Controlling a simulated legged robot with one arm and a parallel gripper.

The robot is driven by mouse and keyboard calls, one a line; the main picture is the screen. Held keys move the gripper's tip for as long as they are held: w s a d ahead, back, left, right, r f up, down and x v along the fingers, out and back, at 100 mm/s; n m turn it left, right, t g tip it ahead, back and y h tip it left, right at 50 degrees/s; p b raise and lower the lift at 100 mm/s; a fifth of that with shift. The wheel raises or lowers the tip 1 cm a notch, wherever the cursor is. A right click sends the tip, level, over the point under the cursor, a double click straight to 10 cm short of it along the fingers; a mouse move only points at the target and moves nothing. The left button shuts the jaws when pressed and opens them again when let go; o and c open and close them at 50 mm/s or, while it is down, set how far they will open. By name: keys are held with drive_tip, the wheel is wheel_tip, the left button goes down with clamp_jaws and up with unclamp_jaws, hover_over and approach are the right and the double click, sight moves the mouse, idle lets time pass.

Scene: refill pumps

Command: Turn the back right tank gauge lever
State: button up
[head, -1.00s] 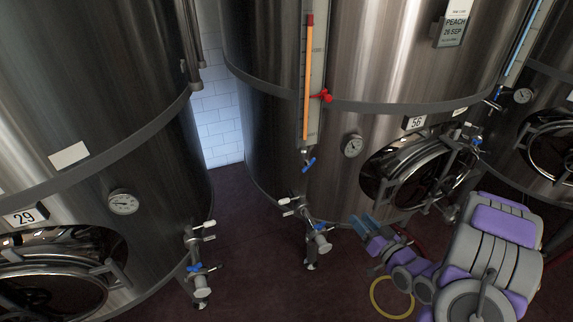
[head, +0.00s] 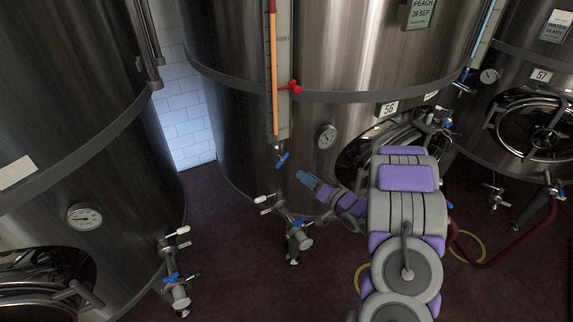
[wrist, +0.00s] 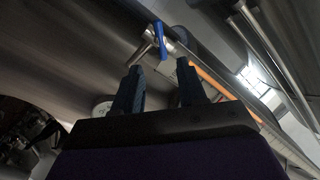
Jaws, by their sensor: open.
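The tank marked 56 (head: 345,45) stands in the middle of the head view, with an orange-filled gauge tube (head: 273,75) on its front. A blue gauge lever (head: 282,160) sits at the foot of the tube. In the wrist view the blue lever (wrist: 159,38) is beyond the fingertips, a little above the gap between them. My gripper (head: 308,180) is to the right of and below the lever in the head view, apart from it. In the wrist view my gripper (wrist: 162,80) has its two fingers spread with nothing between them.
A white-handled outlet valve (head: 290,220) stands below the lever, close to my gripper. A dial (head: 327,136) and a round hatch are to the right. Another tank (head: 60,120) is at left; dark floor (head: 235,280) lies between.

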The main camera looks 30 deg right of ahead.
sight(282, 161)
drive_tip(key=x, duration=0.9)
drive_tip(key=shift+w, duration=0.3)
drive_tip(key=shift+c, duration=0.5)
drive_tip(key=shift+a, duration=0.1)
clamp_jaws()
